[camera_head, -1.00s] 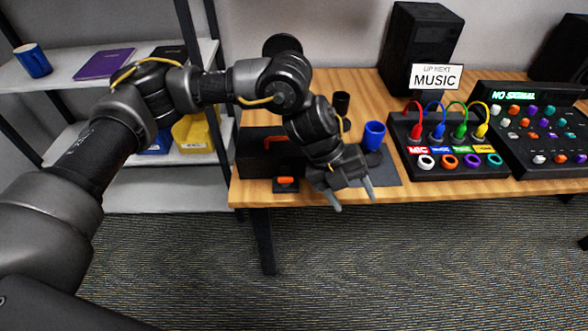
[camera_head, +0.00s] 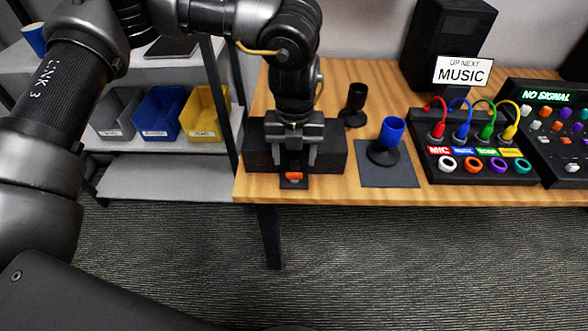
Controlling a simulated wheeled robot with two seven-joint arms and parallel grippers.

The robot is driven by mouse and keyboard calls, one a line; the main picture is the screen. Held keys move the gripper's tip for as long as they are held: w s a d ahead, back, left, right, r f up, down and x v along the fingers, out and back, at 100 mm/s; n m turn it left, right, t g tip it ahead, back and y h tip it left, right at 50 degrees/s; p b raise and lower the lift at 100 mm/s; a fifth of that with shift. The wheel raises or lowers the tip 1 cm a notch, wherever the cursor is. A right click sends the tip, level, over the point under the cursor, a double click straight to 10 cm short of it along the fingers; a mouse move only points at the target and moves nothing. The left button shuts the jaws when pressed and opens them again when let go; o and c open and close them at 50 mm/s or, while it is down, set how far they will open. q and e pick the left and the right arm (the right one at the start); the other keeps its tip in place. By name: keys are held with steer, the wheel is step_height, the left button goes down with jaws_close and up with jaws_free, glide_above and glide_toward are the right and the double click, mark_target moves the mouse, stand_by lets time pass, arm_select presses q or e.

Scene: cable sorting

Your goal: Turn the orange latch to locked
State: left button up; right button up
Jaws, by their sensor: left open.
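The orange latch (camera_head: 293,176) sits on a small black base at the front edge of the table, in front of a black box (camera_head: 334,150). My left gripper (camera_head: 297,170) points down over the latch, with one finger on each side of it. The gripper is open, and I cannot tell whether the fingers touch the latch. The gripper and wrist hide the middle of the box. My right gripper is not in view.
A blue cup-shaped item on a black stand (camera_head: 391,133) stands on a grey mat (camera_head: 389,178) to the right. A cable panel (camera_head: 440,173) with several coloured cables is further right. A shelf with bins (camera_head: 160,113) stands left of the wooden table (camera_head: 350,75).

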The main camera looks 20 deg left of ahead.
mark_target(295, 174)
arm_select(q)
steer(key=shift+f, duration=2.7)
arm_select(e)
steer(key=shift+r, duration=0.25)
arm_select(q)
steer(key=c, duration=1)
steer(key=shift+n, duration=0.3)
steer(key=shift+n+p, duration=0.3)
steer(key=shift+n, duration=0.2)
steer(key=shift+r+n, duration=0.1)
steer(key=shift+n, duration=0.2)
steer(key=shift+n+p, duration=1)
steer(key=shift+n, duration=1)
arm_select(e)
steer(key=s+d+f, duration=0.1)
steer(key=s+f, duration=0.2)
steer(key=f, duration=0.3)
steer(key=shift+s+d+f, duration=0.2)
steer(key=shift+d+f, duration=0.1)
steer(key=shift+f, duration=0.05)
